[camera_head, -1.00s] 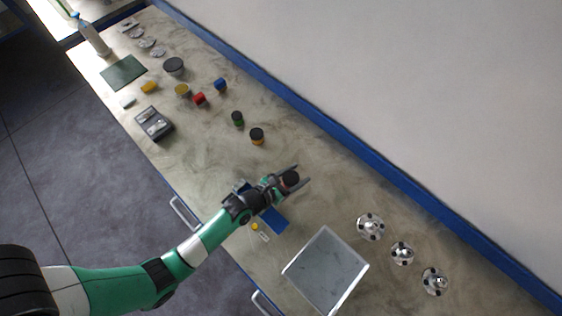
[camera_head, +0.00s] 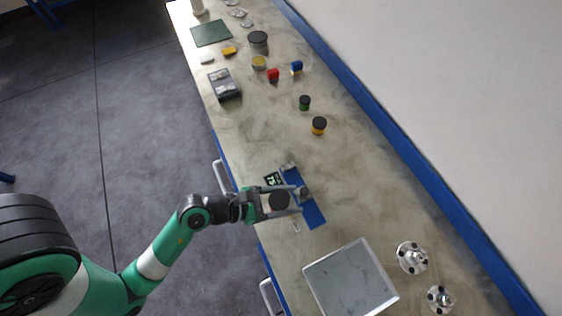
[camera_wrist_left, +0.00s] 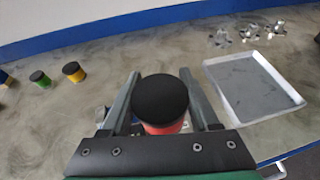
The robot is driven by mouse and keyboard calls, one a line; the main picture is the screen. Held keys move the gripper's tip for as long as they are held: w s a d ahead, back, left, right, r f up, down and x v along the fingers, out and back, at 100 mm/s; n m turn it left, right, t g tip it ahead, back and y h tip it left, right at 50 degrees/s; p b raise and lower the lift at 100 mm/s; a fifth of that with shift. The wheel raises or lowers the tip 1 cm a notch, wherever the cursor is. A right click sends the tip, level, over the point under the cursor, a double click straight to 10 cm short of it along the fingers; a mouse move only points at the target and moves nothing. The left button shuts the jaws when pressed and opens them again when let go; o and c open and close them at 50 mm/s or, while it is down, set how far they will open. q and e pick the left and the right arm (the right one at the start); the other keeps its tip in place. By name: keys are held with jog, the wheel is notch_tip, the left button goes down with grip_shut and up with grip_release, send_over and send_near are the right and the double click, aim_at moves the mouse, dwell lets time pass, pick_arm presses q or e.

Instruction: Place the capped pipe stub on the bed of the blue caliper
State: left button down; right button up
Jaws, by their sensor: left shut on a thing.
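The capped pipe stub (camera_wrist_left: 160,98) has a round black cap and a red body, and sits between the fingers of my left gripper (camera_wrist_left: 160,85) in the left wrist view. In the head view my left gripper (camera_head: 297,201) is shut on the stub (camera_head: 279,201), which shows as a dark disc. The blue caliper (camera_head: 313,214) lies on the bench under and beyond the fingertips, with a small dark display (camera_head: 272,179) at its left. The gripper and stub hide part of the caliper. The height of the stub above it is hard to tell. My right gripper is not in view.
A grey tray (camera_head: 350,280) stands to the right of the caliper. Metal flanges (camera_head: 412,257) lie beyond it. Yellow (camera_head: 319,126) and green (camera_head: 304,103) capped stubs stand farther up the bench. The bench between them and the caliper is clear.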

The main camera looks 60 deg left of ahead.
pick_arm(q)
jog(key=shift+s+a+f+y, duration=0.15)
jog(key=shift+s+a+f, duration=0.1)
jog(key=shift+f, duration=0.2)
jog(key=shift+s+a+f+y, duration=0.15)
jog(key=shift+s+a+f, duration=0.1)
jog(key=shift+f, duration=0.2)
jog(key=shift+w+a+f+n, duration=0.1)
jog(key=shift+a+f+n, duration=0.1)
jog(key=shift+n, duration=0.1)
jog(key=shift+w+a, duration=0.15)
jog(key=shift+w, duration=0.1)
jog(key=w+a+f+b, duration=0.4)
jog(key=w, duration=0.3)
jog(key=b, duration=0.3)
send_over(301, 178)
jog(key=f, duration=0.5)
jog(key=shift+s+f, duration=0.15)
jog(key=shift+s, duration=0.05)
jog(key=f, duration=0.1)
jog(key=f+b, duration=0.2)
jog(key=shift+w+a+f, duration=0.1)
jog(key=shift+w+f, duration=0.15)
jog(key=shift+f, duration=0.15)
jog(key=shift+s+r, duration=0.1)
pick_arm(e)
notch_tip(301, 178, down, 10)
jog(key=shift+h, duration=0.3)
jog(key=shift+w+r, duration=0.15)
